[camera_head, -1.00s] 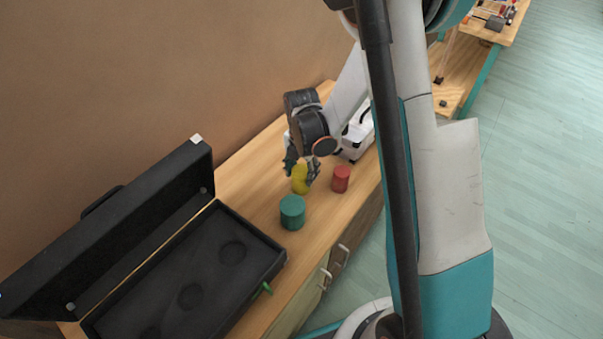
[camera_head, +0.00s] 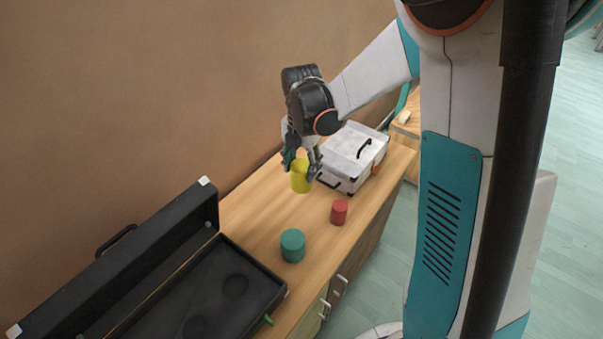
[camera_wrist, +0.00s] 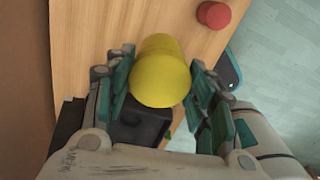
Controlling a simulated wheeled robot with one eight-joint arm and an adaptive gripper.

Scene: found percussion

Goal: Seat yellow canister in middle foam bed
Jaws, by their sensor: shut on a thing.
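The yellow canister (camera_head: 301,180) is between the fingers of my gripper (camera_head: 302,166), above the wooden bench top beyond the green canister. The wrist view shows my gripper (camera_wrist: 163,82) shut on the yellow canister (camera_wrist: 160,78), with teal fingers on both sides of it. The open black case (camera_head: 262,274) lies at the lower left with its lid raised. Its dark foam shows round beds; one bed (camera_head: 235,286) is near the right end and another, likely the middle foam bed (camera_head: 197,327), is near the bottom edge. The rest of the foam is cut off by the frame.
A green canister (camera_head: 292,246) stands beside the case, and a red canister (camera_head: 339,212) stands near the bench's front edge. A white case with a black handle (camera_head: 352,153) sits just right of my gripper. Bare bench lies between the canisters and the wall.

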